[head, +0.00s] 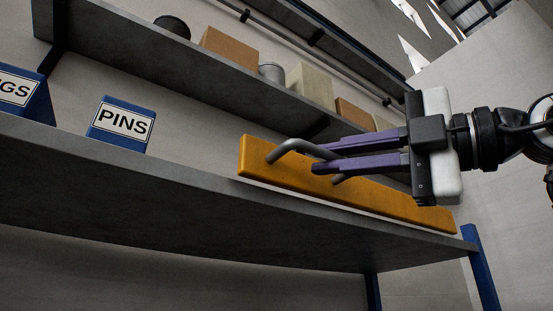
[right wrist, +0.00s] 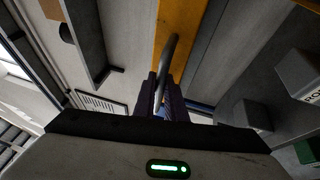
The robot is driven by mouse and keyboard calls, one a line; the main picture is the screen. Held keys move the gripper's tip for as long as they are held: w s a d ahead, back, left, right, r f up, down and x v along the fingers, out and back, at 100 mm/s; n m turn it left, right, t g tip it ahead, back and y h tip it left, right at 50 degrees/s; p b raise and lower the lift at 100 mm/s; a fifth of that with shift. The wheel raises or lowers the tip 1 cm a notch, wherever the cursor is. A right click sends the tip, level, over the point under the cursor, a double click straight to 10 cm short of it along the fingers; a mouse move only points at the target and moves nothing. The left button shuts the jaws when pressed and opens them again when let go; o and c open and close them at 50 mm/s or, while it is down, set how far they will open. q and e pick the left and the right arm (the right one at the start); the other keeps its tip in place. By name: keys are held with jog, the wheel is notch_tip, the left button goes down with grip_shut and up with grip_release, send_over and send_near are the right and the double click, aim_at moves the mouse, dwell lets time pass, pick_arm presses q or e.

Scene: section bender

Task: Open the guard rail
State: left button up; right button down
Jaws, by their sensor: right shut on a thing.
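The guard rail is a long orange-yellow bar (head: 262,170) along the front edge of a grey shelf in the head view, with a grey curved handle (head: 290,146) near its left end. My right gripper (head: 318,160) comes in from the right, its purple fingers shut on the handle. In the right wrist view the rail (right wrist: 176,30) runs up the picture and the handle (right wrist: 168,62) passes down between the fingers (right wrist: 165,95). The fingers hide part of the handle. My left gripper is not in view.
The grey shelf (head: 150,190) carries a blue bin labelled PINS (head: 122,124) and another blue bin (head: 22,95) at the left. An upper shelf (head: 150,62) holds boxes and cans. Blue posts (head: 482,268) stand below right.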

jog(key=d, duration=0.1)
jog(key=w+d, duration=0.1)
jog(key=shift+w+d, duration=0.3)
jog(key=shift+d, duration=0.1)
jog(key=shift+w+d+p, duration=0.35)
jog(key=shift+w+d, duration=0.05)
jog(key=shift+d, duration=0.3)
jog(key=c, duration=1.8)
grip_release()
jog(key=b+v, duration=0.2)
jog(key=v, duration=0.8)
